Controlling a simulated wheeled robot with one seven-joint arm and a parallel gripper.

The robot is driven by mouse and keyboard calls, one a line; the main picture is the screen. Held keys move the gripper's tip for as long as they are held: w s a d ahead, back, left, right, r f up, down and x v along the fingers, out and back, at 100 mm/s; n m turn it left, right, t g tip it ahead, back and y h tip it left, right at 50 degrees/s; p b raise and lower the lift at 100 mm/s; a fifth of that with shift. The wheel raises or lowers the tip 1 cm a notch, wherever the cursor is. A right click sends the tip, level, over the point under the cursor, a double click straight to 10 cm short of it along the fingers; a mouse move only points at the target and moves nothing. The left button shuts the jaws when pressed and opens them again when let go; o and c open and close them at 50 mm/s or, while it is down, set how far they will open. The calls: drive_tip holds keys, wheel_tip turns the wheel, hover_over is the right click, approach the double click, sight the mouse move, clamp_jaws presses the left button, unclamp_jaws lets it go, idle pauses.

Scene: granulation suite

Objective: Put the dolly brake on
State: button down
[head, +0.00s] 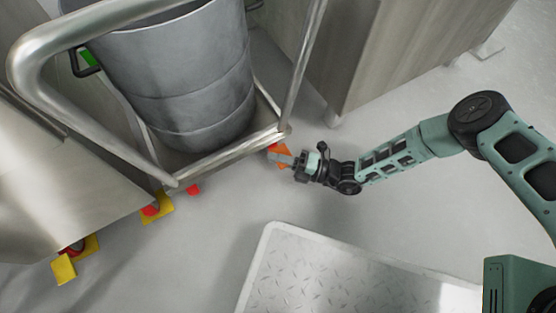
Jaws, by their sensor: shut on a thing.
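The dolly (230,156) is a steel platform with a tall tubular handle (38,60), at the upper left in the head view. A grey drum (185,80) stands on it. A small orange pedal (283,148) shows at the dolly's near right corner, and a red part (193,189) shows under its near left corner. My gripper (286,160) is at the right corner, shut on the orange pedal, with orange showing on both sides of the fingers. The fingers hide part of the pedal, and its exact tilt is hard to tell.
A steel cabinet (390,50) stands behind my arm. Another steel body (60,170) is at the left, with yellow and red parts (155,207) at floor level. A pale tread-plate platform (340,275) lies in front. Grey floor between it and the dolly is clear.

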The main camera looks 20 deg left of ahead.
drive_tip(key=shift+w+f+n+g+y+b, duration=0.1)
drive_tip(key=shift+f+n+g+y+b, duration=0.25)
drive_tip(key=shift+n+y+b, duration=0.6)
drive_tip(key=shift+h, duration=0.35)
drive_tip(key=c, duration=1.8)
unclamp_jaws()
drive_tip(key=v, duration=0.5)
drive_tip(key=r+v, duration=0.1)
drive_tip(key=v, duration=0.4)
drive_tip(key=r+v, duration=0.1)
drive_tip(key=v, duration=0.3)
drive_tip(key=shift+d+r, duration=0.1)
drive_tip(key=shift+d, duration=0.55)
